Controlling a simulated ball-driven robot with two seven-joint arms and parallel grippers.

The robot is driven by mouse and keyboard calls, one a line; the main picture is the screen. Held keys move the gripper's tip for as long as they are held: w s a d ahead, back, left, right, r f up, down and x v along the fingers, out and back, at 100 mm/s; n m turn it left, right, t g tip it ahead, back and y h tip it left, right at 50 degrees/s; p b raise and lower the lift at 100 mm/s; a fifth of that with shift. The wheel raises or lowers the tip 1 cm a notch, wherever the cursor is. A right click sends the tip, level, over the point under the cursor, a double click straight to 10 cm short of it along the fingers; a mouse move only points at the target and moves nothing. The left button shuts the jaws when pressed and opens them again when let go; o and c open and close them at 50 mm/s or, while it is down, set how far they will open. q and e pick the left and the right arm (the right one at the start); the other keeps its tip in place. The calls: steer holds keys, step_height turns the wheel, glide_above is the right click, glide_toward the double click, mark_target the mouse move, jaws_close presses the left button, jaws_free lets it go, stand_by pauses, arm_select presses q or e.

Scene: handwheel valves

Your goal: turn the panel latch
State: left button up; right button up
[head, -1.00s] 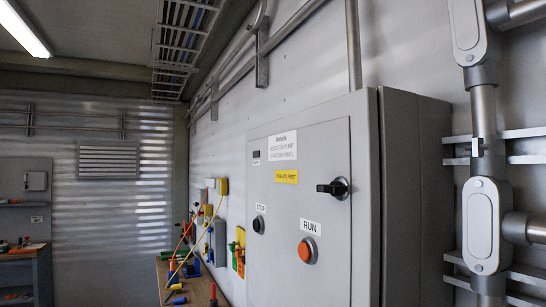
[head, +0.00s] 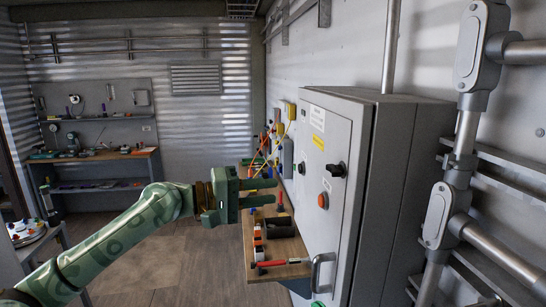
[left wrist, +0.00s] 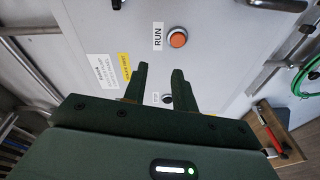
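The panel latch is a small black turn handle (head: 337,170) on the door of the grey control cabinet (head: 325,205). A black piece that looks like the latch (left wrist: 117,3) shows at the top edge of the left wrist view. My left gripper (head: 275,191) is to the left of the cabinet door, apart from the latch. Its two fingers (left wrist: 160,67) stand apart with nothing between them, pointing toward the door face. My right gripper is in no view.
An orange RUN button (head: 323,200) sits below the latch, and a black STOP button (head: 301,169) is left of it. A metal door handle (head: 322,271) sticks out low. A wooden shelf (head: 250,262) with tools lies below my left gripper. Thick pipes (head: 467,130) stand at the right.

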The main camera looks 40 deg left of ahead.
mark_target(327, 171)
arm_select(q)
steer(key=s+d+r+m+g+h, duration=0.1)
steer(key=s+d+r+m+h, duration=0.15)
steer(key=d+r, duration=0.4)
steer(key=shift+n, duration=0.45)
steer(key=b+x, duration=0.1)
steer(key=x, duration=0.3)
steer(key=shift+w, duration=0.1)
steer(key=p+x, duration=0.1)
steer(key=p, duration=0.3)
steer(key=p+x, duration=0.1)
steer(key=p, duration=0.2)
steer(key=shift+w+d+r+p, duration=0.1)
steer(key=shift+w+r+p, duration=0.15)
steer(key=shift+w+p, duration=0.1)
steer(key=shift+f, duration=0.3)
steer(key=shift+w+d, duration=0.1)
steer(key=shift+d, duration=0.05)
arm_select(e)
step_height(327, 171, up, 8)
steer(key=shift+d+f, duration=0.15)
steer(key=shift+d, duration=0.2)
